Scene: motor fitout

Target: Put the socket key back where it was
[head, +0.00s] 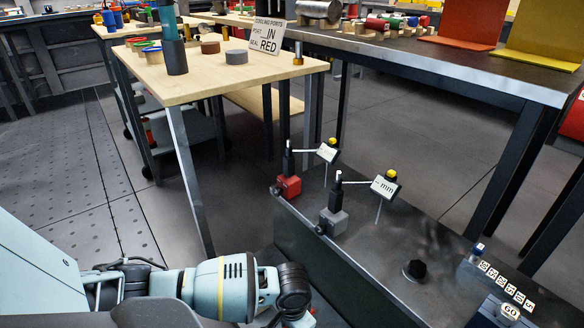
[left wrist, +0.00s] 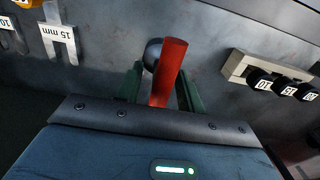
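In the left wrist view, a bar with a red handle (left wrist: 169,72), which looks like the socket key, stands tilted between the green fingers of my left gripper (left wrist: 160,88). A grey ball (left wrist: 152,54) shows just behind it. The lower end of the bar is hidden behind the gripper body. I cannot tell whether the fingers touch the bar. In the head view my left arm comes in at the bottom, and its gripper is out of sight. My right gripper is in neither view.
A rack (left wrist: 238,66) holds black sockets (left wrist: 287,87) marked with numbers. A "15 mm" gauge (left wrist: 60,32) lies left. The grey bench (head: 375,262) carries a red block (head: 288,187), a grey block (head: 333,222) and a black knob (head: 414,270). A wooden table (head: 215,75) stands behind.

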